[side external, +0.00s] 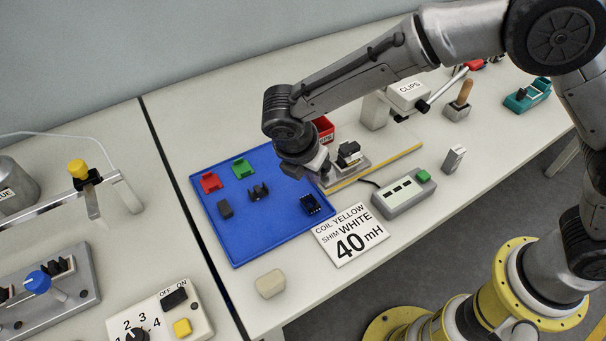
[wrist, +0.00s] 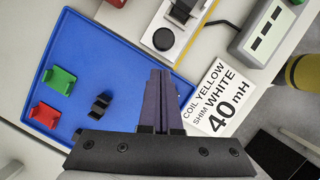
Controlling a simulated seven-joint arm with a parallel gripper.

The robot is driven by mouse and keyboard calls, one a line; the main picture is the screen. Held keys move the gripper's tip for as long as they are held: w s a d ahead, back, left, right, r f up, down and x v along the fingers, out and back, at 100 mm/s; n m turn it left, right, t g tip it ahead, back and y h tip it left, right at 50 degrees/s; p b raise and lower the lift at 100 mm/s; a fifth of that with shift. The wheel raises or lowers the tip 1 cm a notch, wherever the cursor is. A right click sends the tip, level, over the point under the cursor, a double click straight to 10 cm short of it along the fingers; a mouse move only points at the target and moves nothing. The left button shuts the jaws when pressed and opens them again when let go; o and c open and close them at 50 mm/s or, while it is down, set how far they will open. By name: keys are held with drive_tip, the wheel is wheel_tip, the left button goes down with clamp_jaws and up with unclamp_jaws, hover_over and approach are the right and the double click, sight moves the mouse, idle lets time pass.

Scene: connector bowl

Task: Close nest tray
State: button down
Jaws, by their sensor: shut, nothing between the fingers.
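A light grey plate with a black fixture on it, probably the nest tray (side external: 349,163), sits at the near-left end of a yellow-edged rail (side external: 385,165). It also shows at the top of the wrist view (wrist: 165,38), with a dark round spot and the black fixture (wrist: 183,10). My gripper (side external: 318,166) is just left of the plate, over the right side of the blue mat. In the wrist view its fingers (wrist: 160,76) are together and empty, below the plate in the picture. I cannot tell whether they touch it. The arm partly hides the plate's left end.
The blue mat (side external: 240,235) holds red (side external: 210,182), green (side external: 242,168) and black pieces. A card reading "coil yellow, shim white, 40 mH" (side external: 350,237) lies in front of the rail. A grey box with a green button (side external: 403,195) stands beside it. A red bin (side external: 324,128) is behind.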

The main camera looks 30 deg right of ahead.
drive_tip(key=shift+w+d, duration=0.35)
drive_tip(key=shift+d, duration=0.35)
drive_tip(key=shift+d, duration=0.1)
drive_tip(key=d, duration=1.4)
drive_tip(key=shift+d, duration=0.4)
